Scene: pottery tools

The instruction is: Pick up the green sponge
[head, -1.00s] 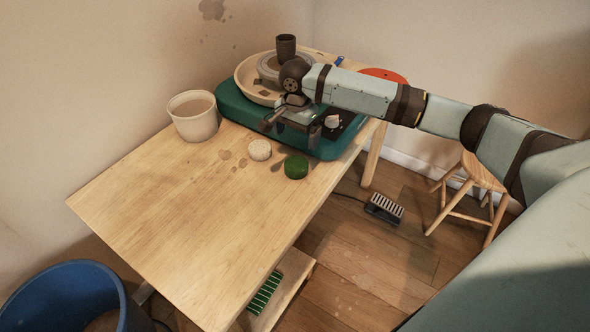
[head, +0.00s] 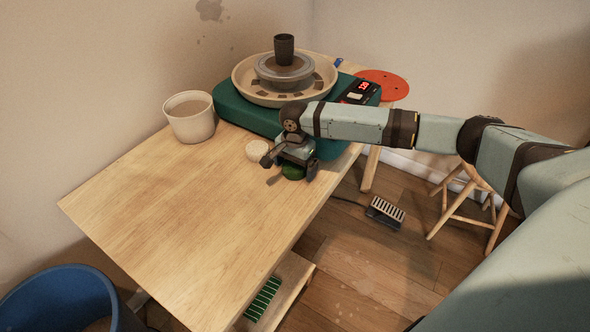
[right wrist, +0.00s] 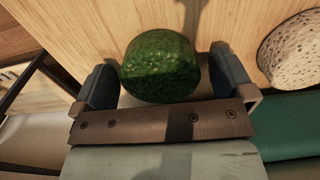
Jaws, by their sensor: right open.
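The green sponge (head: 293,172) is a short, round, dark green piece on the wooden table, partly hidden by my right gripper in the head view. My right gripper (head: 288,168) is open and sits just over it. In the right wrist view the green sponge (right wrist: 161,66) shows between the two spread fingers of the right gripper (right wrist: 160,82), with a gap visible on the right side; contact on the left side is hard to tell. My left gripper does not show.
A pale speckled sponge (head: 257,151) lies close beside the gripper; it also shows in the right wrist view (right wrist: 294,50). Behind stands the teal pottery wheel (head: 232,107) with a dark cup (head: 284,49). A cream bucket (head: 190,117) is at the left. The table's front (head: 180,220) is clear.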

